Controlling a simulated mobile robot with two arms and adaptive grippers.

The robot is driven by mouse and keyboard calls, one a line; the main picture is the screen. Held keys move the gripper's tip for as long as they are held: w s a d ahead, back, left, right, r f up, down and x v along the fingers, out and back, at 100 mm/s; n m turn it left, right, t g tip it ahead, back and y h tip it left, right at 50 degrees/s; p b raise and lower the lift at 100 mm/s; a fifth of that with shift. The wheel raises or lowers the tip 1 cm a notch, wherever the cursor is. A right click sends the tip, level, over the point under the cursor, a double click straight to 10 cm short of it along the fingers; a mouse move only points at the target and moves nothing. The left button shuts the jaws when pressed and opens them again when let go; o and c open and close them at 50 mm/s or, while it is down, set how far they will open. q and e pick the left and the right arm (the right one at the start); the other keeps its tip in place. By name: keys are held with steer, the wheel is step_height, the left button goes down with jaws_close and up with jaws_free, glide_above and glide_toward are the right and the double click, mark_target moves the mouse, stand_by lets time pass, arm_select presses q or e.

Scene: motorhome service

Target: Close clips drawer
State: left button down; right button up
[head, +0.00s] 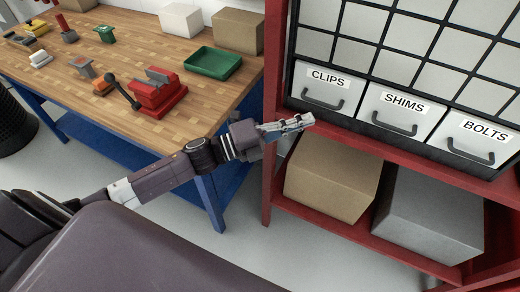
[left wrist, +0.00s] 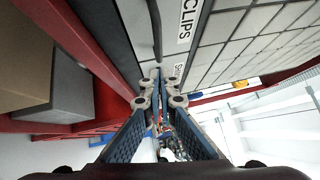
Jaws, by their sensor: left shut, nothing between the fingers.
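The clips drawer (head: 318,78) has a white front, a CLIPS label and a dark bar handle. It is the leftmost of the labelled drawers in the red cabinet. Its front appears roughly in line with its neighbours; a small gap is hard to judge. In the left wrist view its front (left wrist: 134,22) and label are close, beyond the fingertips. My left gripper (head: 308,120) is shut and empty, just below and in front of the clips drawer's lower edge. Contact cannot be told. My right gripper is out of view.
The shims drawer (head: 398,112) and bolts drawer (head: 474,143) sit to the right. A cardboard box (head: 330,178) and a grey box (head: 432,213) stand on the red shelf below. A wooden workbench (head: 215,105) with a red vise (head: 157,95) and green tray (head: 213,62) is at left.

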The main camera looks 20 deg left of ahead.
arm_select(q)
steer(key=shift+b+v, duration=1.55)
steer(key=shift+v, duration=3.55)
steer(key=a+f+n+y, duration=0.5)
steer(key=f+n+y, duration=0.75)
steer(key=n, duration=0.55)
steer(key=s+d+f+n+g+y, duration=0.15)
steer(key=s+f+n+g, duration=0.35)
steer(key=s, duration=0.5)
steer(key=s+d+f+n+g, duration=0.2)
steer(key=s+f+n+g, duration=0.25)
steer(key=s, duration=0.65)
step_height(320, 180, down, 25)
steer(key=g, duration=0.1)
steer(key=s+a+f+m+g, duration=0.1)
steer(key=s+a+f, duration=0.2)
steer(key=s+f, duration=1.5)
steer(key=shift+s+g, duration=0.25)
steer(key=shift+g, duration=0.1)
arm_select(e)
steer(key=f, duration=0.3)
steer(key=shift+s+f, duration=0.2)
